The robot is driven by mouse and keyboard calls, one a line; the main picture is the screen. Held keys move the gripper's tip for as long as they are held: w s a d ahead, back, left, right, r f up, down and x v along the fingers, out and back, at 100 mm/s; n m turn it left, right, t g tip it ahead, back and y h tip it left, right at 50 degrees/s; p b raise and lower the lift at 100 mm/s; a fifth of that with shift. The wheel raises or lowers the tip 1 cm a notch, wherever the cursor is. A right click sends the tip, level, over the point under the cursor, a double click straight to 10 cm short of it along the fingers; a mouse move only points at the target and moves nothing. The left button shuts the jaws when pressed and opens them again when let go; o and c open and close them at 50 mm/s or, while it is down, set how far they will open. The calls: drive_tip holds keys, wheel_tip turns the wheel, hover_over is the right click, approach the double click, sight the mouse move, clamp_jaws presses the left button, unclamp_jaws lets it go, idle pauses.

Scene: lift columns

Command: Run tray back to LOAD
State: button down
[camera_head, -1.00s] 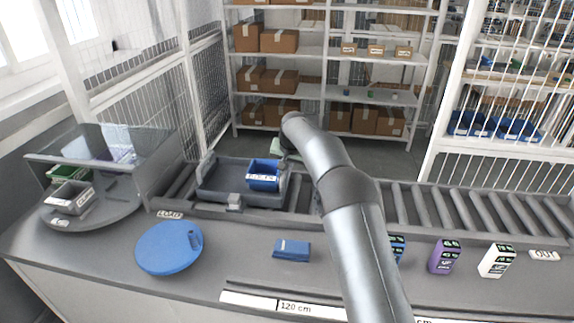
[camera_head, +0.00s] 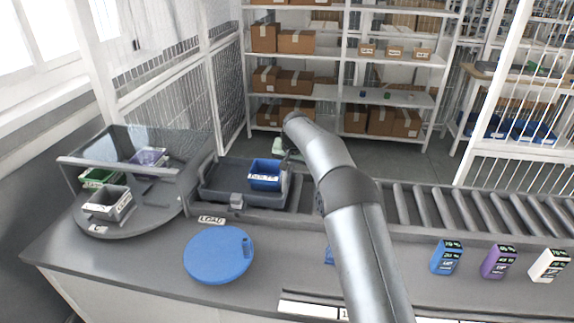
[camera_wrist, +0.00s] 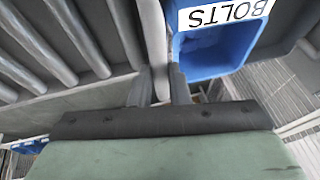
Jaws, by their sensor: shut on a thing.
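The grey tray (camera_head: 225,180) sits on the roller conveyor at left centre in the head view, just behind and right of the LOAD label (camera_head: 212,220). A blue bin marked BOLTS (camera_head: 265,174) stands in its right part; it also shows in the wrist view (camera_wrist: 215,58). My gripper (camera_head: 289,157) is at the tray's right end, partly hidden by my arm. In the wrist view my gripper's fingers (camera_wrist: 160,88) sit either side of a grey tray wall (camera_wrist: 152,30), shut on it beside the bin.
A turntable (camera_head: 150,200) with several small bins and a clear guard stands at the conveyor's left end. The counter holds a round blue disc (camera_head: 215,256), a blue box (camera_head: 447,257), a purple box (camera_head: 499,262) and a white box (camera_head: 549,265). Rollers (camera_head: 450,205) right of my arm are clear.

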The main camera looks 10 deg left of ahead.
drive_tip(key=shift+a+r, duration=0.2)
drive_tip(key=shift+a, duration=0.05)
drive_tip(key=c, duration=1.4)
unclamp_jaws()
drive_tip(key=shift+a+f, duration=0.1)
drive_tip(key=shift+o, duration=0.2)
drive_tip(key=shift+s+r, duration=0.15)
drive_tip(key=shift+r, duration=0.2)
drive_tip(key=b+v, duration=0.3)
drive_tip(key=v, duration=1.3)
drive_tip(key=shift+s+d+r, duration=0.2)
drive_tip(key=shift+d+r, duration=0.05)
drive_tip(key=shift+r, duration=0.05)
